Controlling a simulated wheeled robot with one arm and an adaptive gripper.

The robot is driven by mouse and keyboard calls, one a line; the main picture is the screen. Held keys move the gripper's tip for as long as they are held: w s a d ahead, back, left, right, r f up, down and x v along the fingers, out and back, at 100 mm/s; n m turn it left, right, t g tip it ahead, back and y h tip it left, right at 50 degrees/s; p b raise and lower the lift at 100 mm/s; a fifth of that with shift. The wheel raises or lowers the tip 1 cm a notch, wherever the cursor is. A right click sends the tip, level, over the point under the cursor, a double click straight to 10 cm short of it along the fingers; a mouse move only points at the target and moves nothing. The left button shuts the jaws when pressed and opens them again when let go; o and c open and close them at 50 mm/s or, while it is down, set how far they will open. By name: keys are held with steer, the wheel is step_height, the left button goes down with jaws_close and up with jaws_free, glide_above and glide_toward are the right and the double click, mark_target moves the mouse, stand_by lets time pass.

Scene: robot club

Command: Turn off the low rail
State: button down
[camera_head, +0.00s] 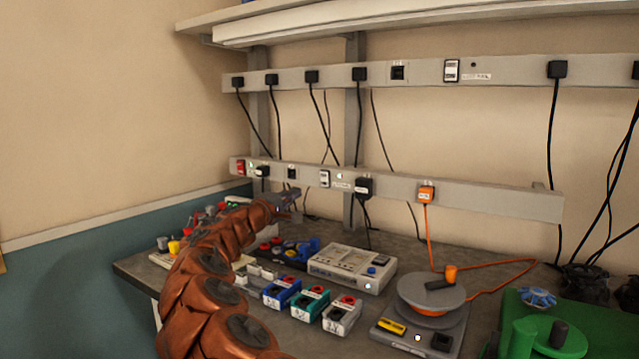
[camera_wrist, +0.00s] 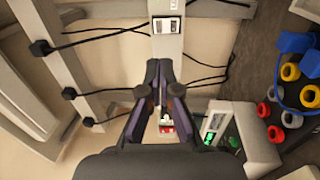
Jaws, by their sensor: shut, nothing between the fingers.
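The low rail (camera_head: 390,187) is a grey strip on the wall just above the bench, with sockets and plugs along it. A red switch (camera_head: 241,167) sits at its left end. In the wrist view the rail (camera_wrist: 167,50) runs down from the top, and the red switch (camera_wrist: 166,128) shows between my finger links. Which way the switch is set is too small to tell. My gripper (camera_head: 296,192) is shut and empty in front of the rail, to the right of the red switch. In the wrist view its fingertips (camera_wrist: 159,68) point along the rail and cover part of it.
Black plugs (camera_head: 364,187) and an orange plug (camera_head: 426,194) are in the low rail. A high rail (camera_head: 420,74) with hanging cables runs above. A meter box (camera_head: 350,268), coloured boxes and a turntable (camera_head: 431,292) crowd the bench (camera_head: 386,243) below.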

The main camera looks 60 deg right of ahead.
mark_target(325, 176)
steer(key=shift+d, duration=0.1)
steer(key=shift+w+d+r+p, duration=0.1)
steer(key=shift+d+r+p, duration=0.35)
steer(key=shift+d, duration=1.8)
steer(key=shift+w+d+r+p, duration=0.1)
steer(key=shift+d+p, duration=0.6)
steer(key=shift+d, duration=1.6)
steer(key=shift+w+d+r+p, duration=0.1)
steer(key=shift+d+r+p, duration=0.35)
steer(key=shift+d, duration=1.8)
steer(key=shift+f, duration=0.15)
steer(key=shift+s+d, duration=0.1)
